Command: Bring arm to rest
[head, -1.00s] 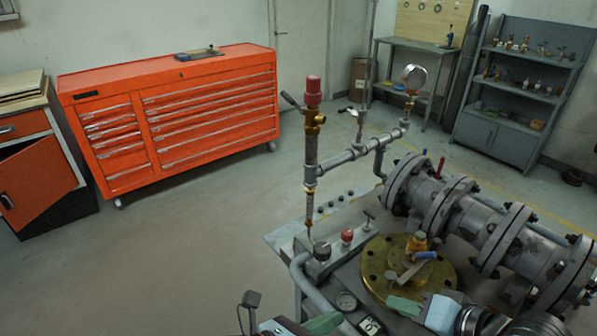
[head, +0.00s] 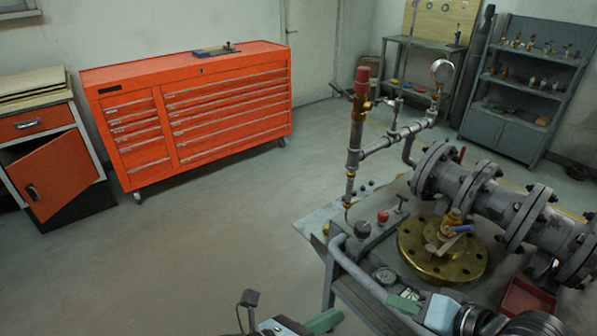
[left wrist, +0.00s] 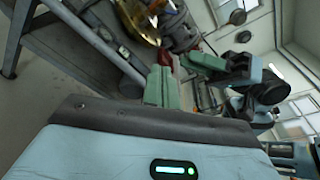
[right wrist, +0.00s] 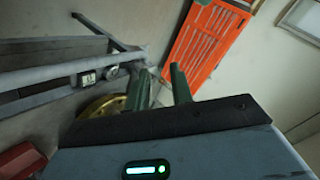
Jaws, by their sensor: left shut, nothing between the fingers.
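My left gripper (head: 326,320) is at the bottom of the head view, beside the near left side of the workbench. Its green fingers (left wrist: 158,86) are together and hold nothing. My right gripper (head: 404,304) is further right, near the bench's front edge. In the right wrist view its two green fingers (right wrist: 160,86) stand apart, with nothing between them. The bench (head: 312,228) carries a brass flange (head: 412,246) with a valve and blue lever (head: 462,229), a vertical pipe with a red cap (head: 362,76), and a large grey flanged pipe (head: 500,200).
A pressure gauge (head: 441,70) tops the pipework. A red tray (head: 522,298) lies on the bench at right. An orange tool cabinet (head: 230,115) and a cabinet with an open orange door (head: 62,176) stand at the back left. The floor (head: 215,235) between is clear.

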